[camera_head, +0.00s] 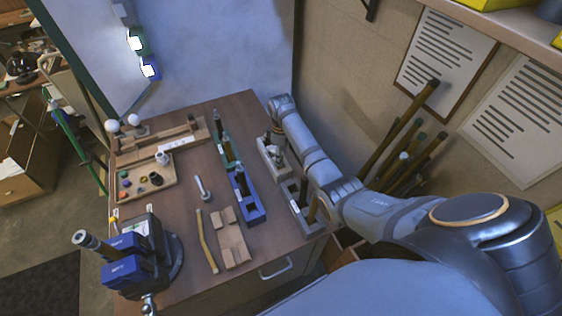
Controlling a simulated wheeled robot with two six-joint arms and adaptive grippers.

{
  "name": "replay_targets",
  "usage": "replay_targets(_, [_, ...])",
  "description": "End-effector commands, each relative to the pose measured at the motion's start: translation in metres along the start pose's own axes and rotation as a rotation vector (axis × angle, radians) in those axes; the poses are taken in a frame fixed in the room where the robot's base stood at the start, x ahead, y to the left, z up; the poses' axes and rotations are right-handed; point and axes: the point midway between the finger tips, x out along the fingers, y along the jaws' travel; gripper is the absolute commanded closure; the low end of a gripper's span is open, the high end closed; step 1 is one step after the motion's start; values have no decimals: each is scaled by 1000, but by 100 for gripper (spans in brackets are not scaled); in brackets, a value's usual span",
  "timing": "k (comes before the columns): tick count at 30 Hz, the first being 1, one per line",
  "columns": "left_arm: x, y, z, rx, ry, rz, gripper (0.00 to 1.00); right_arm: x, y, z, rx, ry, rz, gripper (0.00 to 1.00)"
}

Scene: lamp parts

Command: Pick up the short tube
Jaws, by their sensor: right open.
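My right gripper (274,154) is open and points down over the light grey rack (266,160) at the table's right side. It hides most of that rack, and I cannot tell whether a tube stands between its fingers. A blue rack (249,208) and a green rack (228,152) to the left hold dark upright pieces. A dark grey rack (299,221) nearer to me holds a brownish upright tube (312,210), partly beside my arm. I cannot tell which piece is the short tube. My left gripper is out of view.
A blue vise (130,262) holding a dark tube stands at the front left. A parts tray (148,182) is at the left. Long tubes (405,135) lean against the right wall.

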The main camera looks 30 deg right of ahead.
Motion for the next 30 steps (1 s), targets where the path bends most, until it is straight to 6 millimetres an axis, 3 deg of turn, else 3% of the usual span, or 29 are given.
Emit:
replay_targets(1, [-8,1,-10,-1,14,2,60,6,-2,0,0,-3,-5,51])
replay_targets(4, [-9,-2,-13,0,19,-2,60,25,-1,0,0,-2,-4,51])
replay_targets(8, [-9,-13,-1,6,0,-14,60,36,-1,0,-1,-1,-1,51])
replay_targets(14, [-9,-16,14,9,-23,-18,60,37,-1,0,-1,-1,0,51])
replay_targets(24, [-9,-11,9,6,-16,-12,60,37,-1,0,-1,-1,-1,97])
replay_targets(30, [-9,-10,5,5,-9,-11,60,37,-1,0,0,0,0,100])
